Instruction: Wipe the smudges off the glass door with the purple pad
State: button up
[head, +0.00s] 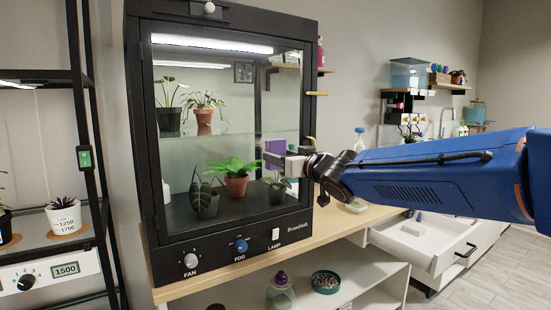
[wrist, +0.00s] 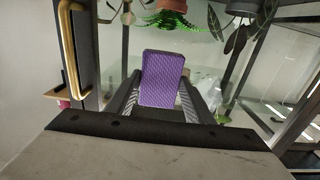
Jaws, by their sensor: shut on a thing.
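My gripper (head: 284,158) is shut on the purple pad (head: 276,147), at the right part of the glass door (head: 235,110) of a black plant cabinet. In the wrist view the pad (wrist: 162,78) stands between the two fingers, its broad textured face showing. Whether the pad touches the glass, I cannot tell. The door looks closed. The glass looks slightly hazy in the middle, but I cannot make out distinct smudges. Potted plants show behind the glass, among them a green one in a terracotta pot (head: 236,187).
A brass door handle (wrist: 70,48) is near the gripper at the left of the wrist view. Knobs (head: 190,261) line the cabinet's lower front. An open white drawer (head: 420,240) juts out at the right, below my arm. A black rack (head: 88,120) stands close at the left.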

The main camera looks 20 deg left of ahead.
aim_at(250, 157)
jog(key=shift+w+d, duration=1.4)
jog(key=shift+w, duration=0.25)
jog(key=shift+s+a, duration=0.1)
jog(key=shift+s+a, duration=1.3)
jog(key=shift+s, duration=0.2)
jog(key=shift+s+a, duration=1.25)
jog(key=shift+s, duration=0.25)
jog(key=shift+s+a, duration=1.3)
jog(key=shift+s, duration=0.2)
jog(key=shift+r, duration=1.1)
jog(key=shift+w+d, duration=1.3)
jog(key=shift+w, duration=0.25)
jog(key=shift+w+d, duration=1.35)
jog(key=shift+w, duration=0.15)
jog(key=shift+w+d, duration=1.3)
jog(key=shift+w, duration=0.25)
jog(key=shift+s+a, duration=1.3)
jog(key=shift+s, duration=0.25)
jog(key=shift+s+a, duration=1.3)
jog(key=shift+s, duration=0.2)
jog(key=shift+s+a, duration=1.3)
jog(key=shift+s, duration=0.25)
